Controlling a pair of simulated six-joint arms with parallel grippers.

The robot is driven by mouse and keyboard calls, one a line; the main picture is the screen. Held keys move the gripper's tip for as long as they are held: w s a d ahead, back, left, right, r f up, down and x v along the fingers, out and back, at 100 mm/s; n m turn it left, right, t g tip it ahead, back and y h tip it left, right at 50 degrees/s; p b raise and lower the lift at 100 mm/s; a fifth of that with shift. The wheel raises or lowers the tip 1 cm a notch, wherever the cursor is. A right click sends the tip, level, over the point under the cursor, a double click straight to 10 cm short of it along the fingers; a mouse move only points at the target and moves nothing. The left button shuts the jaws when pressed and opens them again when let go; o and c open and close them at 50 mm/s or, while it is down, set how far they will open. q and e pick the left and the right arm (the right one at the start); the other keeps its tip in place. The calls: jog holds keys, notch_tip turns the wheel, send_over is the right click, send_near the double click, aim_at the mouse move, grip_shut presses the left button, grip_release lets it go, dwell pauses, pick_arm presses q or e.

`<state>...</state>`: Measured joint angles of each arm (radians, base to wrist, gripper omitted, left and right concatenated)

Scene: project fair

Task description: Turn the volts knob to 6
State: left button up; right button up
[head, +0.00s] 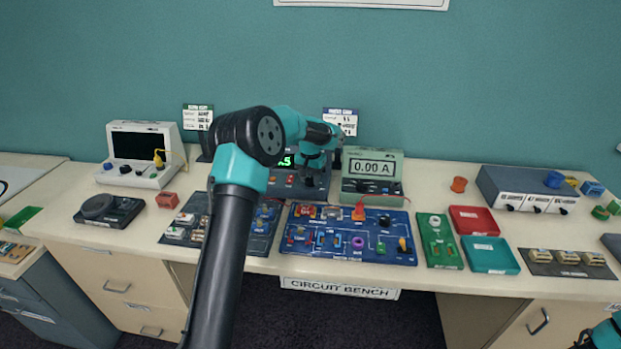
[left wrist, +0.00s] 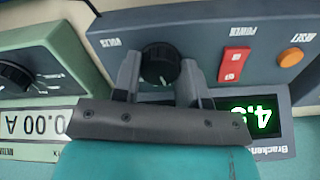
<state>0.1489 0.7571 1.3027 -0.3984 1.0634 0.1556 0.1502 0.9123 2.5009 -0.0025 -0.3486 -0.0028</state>
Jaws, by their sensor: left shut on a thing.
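The dark power supply (head: 300,187) stands at the back of the bench, partly hidden by my left arm. Its black volts knob (left wrist: 160,64) shows in the left wrist view, where the panel appears upside down. My left gripper (left wrist: 158,82) is shut on the knob, one finger on each side of it. In the head view the left gripper (head: 312,170) is in front of the supply, and the knob is hidden there. The green lit display (left wrist: 250,118) is partly covered, so its full reading cannot be told. A bit of my right arm (head: 603,336) shows at the bottom right corner.
A green meter (head: 373,177) reading 0.00 A stands close to the right of the supply. A red power switch (left wrist: 235,64) and an orange reset button (left wrist: 291,57) sit near the knob. A blue circuit board (head: 340,250) lies in front.

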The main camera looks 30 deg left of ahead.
aim_at(311, 179)
pick_arm(q)
jog(key=m, duration=0.5)
jog(key=shift+m, duration=0.3)
dwell(0.4)
jog(key=o, duration=0.9)
jog(key=shift+o, duration=0.2)
notch_tip(311, 179, up, 18)
jog(key=shift+f, duration=0.25)
